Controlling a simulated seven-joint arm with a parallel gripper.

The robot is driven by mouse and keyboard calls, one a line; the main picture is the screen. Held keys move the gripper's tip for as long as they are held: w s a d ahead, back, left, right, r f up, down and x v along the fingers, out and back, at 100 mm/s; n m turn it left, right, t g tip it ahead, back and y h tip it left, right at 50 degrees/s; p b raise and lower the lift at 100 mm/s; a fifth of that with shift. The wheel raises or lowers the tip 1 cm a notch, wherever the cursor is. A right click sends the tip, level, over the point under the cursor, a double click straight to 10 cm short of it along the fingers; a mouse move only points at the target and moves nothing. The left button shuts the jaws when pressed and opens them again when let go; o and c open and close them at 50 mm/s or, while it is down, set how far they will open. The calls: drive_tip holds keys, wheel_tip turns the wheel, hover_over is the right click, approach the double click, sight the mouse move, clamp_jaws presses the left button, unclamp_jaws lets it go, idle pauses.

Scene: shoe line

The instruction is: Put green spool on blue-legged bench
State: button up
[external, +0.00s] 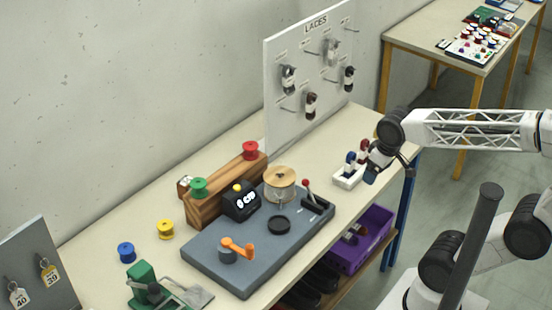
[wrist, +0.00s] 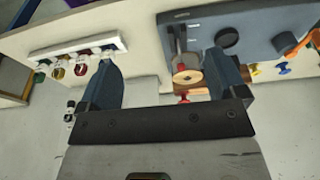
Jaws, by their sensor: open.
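The green spool (external: 199,187) sits on the left part of a stepped wooden rack (external: 232,187), which stands on the bench. The blue-legged bench (external: 230,145) has a cream top, and a blue leg (external: 404,205) shows at its right end. My gripper (external: 372,172) is over the bench's right end, beside a small white rack and far to the right of the green spool. In the wrist view my gripper (wrist: 163,80) is open, with nothing between its fingers. I cannot make out the green spool in the wrist view.
A red spool (external: 250,150) is on the rack; yellow (external: 166,229) and blue (external: 127,252) spools stand left. A grey winding machine (external: 215,262) fills the middle front. The LACES board (external: 300,80) rises behind. The white rack (external: 347,178) holds several small items. A yellow-legged table (external: 420,30) stands behind.

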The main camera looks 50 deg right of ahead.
drive_tip(key=w+a+r+n, duration=0.2)
drive_tip(key=w, duration=0.4)
drive_tip(key=w+a+r+n, duration=0.1)
drive_tip(key=w+a, duration=0.1)
drive_tip(key=w, duration=0.5)
drive_tip(key=n+g+y, duration=0.1)
drive_tip(key=n+g, duration=0.1)
drive_tip(key=n, duration=0.6)
hover_over(199, 182)
drive_tip(key=d, duration=0.1)
drive_tip(key=f, duration=0.6)
drive_tip(key=s+f, duration=0.1)
drive_tip(key=f, duration=0.2)
drive_tip(key=shift+w+a+f, duration=0.2)
drive_tip(key=shift+w+a, duration=0.05)
drive_tip(key=shift+w, duration=0.05)
drive_tip(key=shift+a+f, duration=0.15)
drive_tip(key=shift+f, duration=1.1)
drive_tip(key=shift+f, duration=0.1)
